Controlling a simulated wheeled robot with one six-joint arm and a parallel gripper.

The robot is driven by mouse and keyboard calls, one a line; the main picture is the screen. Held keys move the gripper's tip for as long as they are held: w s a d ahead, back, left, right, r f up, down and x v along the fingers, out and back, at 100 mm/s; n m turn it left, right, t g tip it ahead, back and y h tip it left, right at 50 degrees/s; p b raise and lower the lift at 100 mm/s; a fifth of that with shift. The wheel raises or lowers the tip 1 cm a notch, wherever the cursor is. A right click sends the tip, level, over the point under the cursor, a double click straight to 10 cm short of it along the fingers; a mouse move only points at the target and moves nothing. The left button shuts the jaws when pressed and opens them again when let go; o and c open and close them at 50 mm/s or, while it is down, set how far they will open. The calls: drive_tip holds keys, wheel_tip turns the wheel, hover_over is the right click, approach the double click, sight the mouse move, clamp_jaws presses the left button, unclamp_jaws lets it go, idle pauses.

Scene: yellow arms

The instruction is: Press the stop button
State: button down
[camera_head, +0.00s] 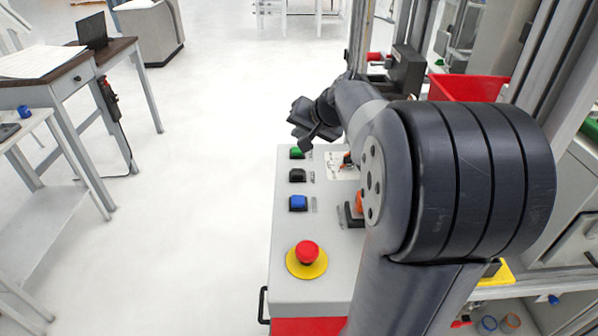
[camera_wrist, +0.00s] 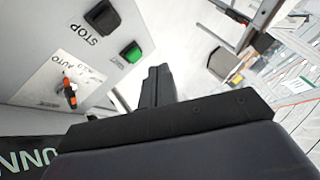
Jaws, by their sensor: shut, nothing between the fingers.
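The control box (camera_head: 325,285) has a light grey top with buttons along its left side. The stop button is a black square button (camera_head: 297,175); in the wrist view the black button (camera_wrist: 102,17) sits beside the printed word STOP. A green button (camera_head: 296,152) is just beyond it and shows in the wrist view (camera_wrist: 131,52). My gripper (camera_head: 305,125) is over the far end of the box, near the green button. In the wrist view its fingers (camera_wrist: 158,86) are together and empty, apart from the black button.
A blue button (camera_head: 298,202) and a red mushroom button on a yellow base (camera_head: 307,252) are on the near part. An orange-handled switch (camera_wrist: 70,92) sits beside the buttons. My arm hides the box's right side.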

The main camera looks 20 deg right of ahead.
sight(300, 174)
drive_tip(key=shift+f+b, duration=3.35)
drive_tip(key=shift+f, duration=1)
drive_tip(key=shift+f, duration=0.1)
drive_tip(key=shift+f+b, duration=0.3)
drive_tip(key=shift+b, duration=0.15)
drive_tip(key=shift+f+b, duration=0.5)
drive_tip(key=shift+r, duration=0.1)
drive_tip(key=shift+r+p, duration=0.6)
drive_tip(key=shift+r, duration=0.2)
drive_tip(key=shift+r+p, duration=1.95)
drive_tip(key=shift+r, duration=0.65)
